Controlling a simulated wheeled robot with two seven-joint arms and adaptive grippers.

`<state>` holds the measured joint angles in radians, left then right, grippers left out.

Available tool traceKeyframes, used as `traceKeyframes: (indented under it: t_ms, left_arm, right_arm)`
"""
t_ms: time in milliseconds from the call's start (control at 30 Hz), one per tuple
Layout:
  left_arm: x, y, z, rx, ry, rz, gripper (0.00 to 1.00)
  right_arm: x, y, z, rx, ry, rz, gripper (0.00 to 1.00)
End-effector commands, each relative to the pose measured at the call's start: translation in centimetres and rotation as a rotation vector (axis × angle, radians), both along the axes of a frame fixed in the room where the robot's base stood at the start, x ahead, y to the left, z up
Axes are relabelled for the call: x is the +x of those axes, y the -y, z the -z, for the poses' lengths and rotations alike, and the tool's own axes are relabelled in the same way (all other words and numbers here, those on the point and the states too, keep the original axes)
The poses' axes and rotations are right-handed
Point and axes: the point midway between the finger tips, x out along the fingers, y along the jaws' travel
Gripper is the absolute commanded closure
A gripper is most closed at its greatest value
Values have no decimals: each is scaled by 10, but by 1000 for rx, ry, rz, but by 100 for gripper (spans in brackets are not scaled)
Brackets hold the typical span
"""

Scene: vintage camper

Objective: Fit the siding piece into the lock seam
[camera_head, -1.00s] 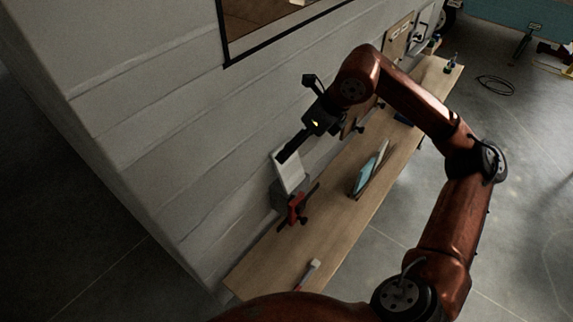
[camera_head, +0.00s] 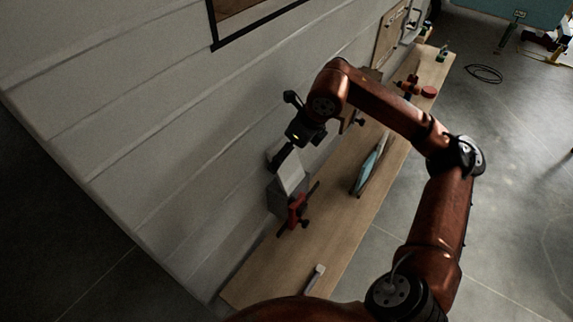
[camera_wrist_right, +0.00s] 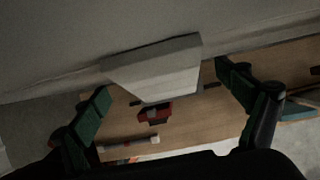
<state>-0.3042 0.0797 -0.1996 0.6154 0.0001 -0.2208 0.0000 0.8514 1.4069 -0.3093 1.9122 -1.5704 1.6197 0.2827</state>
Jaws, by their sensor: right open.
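The pale siding piece (camera_head: 292,176) stands against the camper wall (camera_head: 130,110), just above a red clamp (camera_head: 297,212) on the wooden bench. My right gripper (camera_head: 279,160) is at its upper end, with a dark finger in front of part of it. In the right wrist view the siding piece (camera_wrist_right: 160,72) lies between the spread fingers of the right gripper (camera_wrist_right: 163,82), with gaps on both sides. Its upper edge is close to a horizontal seam (camera_wrist_right: 60,88) on the wall; I cannot tell whether it is engaged. My left gripper is out of view.
The narrow bench (camera_head: 330,235) runs along the wall. A teal-and-wood item (camera_head: 368,170) stands on it, with a small pale-handled tool (camera_head: 315,276) near its front end. A red tool (camera_head: 418,88) lies farther back. Open floor (camera_head: 490,200) is at right.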

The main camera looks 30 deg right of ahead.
Motion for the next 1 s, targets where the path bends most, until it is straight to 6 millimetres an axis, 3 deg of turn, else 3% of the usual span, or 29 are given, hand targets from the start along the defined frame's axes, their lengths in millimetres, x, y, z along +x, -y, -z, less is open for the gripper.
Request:
traceKeyframes:
  t_ms: [100,333,1000]
  left_arm:
    - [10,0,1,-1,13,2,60]
    - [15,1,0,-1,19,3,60]
    - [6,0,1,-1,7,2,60]
  right_arm:
    - [4,-3,12,1,-1,-2,7]
    - [6,-3,13,0,1,-3,9]
    - [5,-3,12,1,1,-4,54]
